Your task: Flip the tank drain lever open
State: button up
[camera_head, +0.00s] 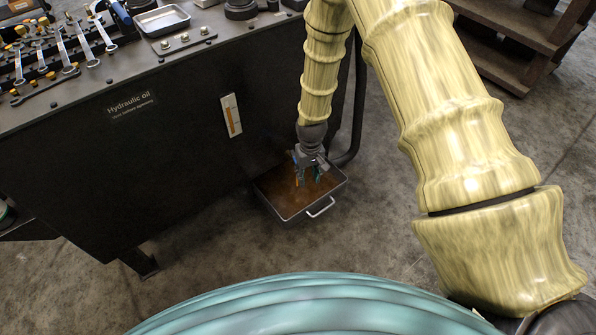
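The tank (190,150) is a large dark cabinet labelled "Hydraulic oil", with its front face toward me. My gripper (308,178) points down at the lower right of that face, above a metal pan (333,190). Small teal and orange parts show at its fingertips. I cannot make out the drain lever apart from the gripper, and the gripper and arm cover that spot. The fingers are too small to tell whether they are open or shut, or on anything.
The pan has brown contents or a brown bottom and a front handle (321,208). A sight gauge (232,115) is on the tank face. Wrenches (65,50) and a tray (162,20) lie on top. A dark pipe (358,110) runs at the right. Concrete floor is clear in front.

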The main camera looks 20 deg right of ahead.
jog(key=w+r+b, duration=0.4)
jog(key=w+b, duration=0.2)
jog(key=w, duration=0.6)
notch_tip(320, 180, down, 11)
jog(key=shift+w+d+r+b, duration=0.1)
jog(key=shift+w+b, duration=0.05)
jog(key=shift+b, duration=1.1)
grip_shut()
